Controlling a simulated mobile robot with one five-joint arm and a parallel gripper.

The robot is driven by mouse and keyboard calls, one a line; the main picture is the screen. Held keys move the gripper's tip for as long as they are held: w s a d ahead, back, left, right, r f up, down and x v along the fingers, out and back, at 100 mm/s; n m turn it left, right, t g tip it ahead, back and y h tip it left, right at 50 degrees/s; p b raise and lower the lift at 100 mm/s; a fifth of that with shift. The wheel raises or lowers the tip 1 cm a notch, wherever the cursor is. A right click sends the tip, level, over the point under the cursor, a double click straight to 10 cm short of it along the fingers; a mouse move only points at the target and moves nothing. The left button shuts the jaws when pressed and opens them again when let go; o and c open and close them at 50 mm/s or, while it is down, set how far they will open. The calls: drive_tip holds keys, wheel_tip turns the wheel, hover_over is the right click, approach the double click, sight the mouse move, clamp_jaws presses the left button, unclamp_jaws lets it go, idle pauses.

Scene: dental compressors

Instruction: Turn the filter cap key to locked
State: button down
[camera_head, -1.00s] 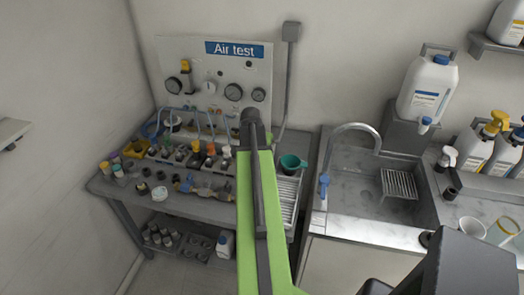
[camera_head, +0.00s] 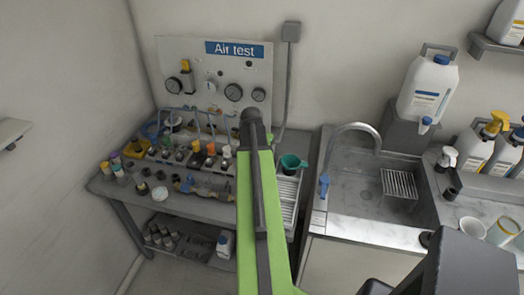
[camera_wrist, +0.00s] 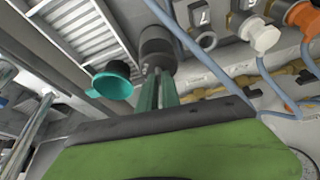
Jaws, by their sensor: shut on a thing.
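My gripper (camera_wrist: 157,80) shows in the wrist view, its two narrow green fingers close together beyond the black and green wrist body. The fingertips are shut at the near end of a dark grey round cap (camera_wrist: 157,44), which looks like the filter cap. The key is mostly hidden between the fingertips, so I cannot tell its angle or whether it stands at locked. In the head view my own green arm covers this spot, and the fingers and cap cannot be made out there.
A teal cup (camera_wrist: 112,82) is just left of my fingers; it also shows in the head view (camera_head: 292,163). Blue hoses, an orange knob (camera_wrist: 301,16) and a white knob (camera_wrist: 264,38) crowd the right. A ribbed tray (camera_head: 286,200) and a sink (camera_head: 366,190) lie right of my arm.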

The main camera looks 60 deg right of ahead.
drive_tip(key=c, duration=1.5)
unclamp_jaws()
drive_tip(key=shift+c, duration=0.2)
drive_tip(key=p+v, duration=1.6)
drive_tip(key=v, duration=0.1)
drive_tip(key=shift+r, duration=0.25)
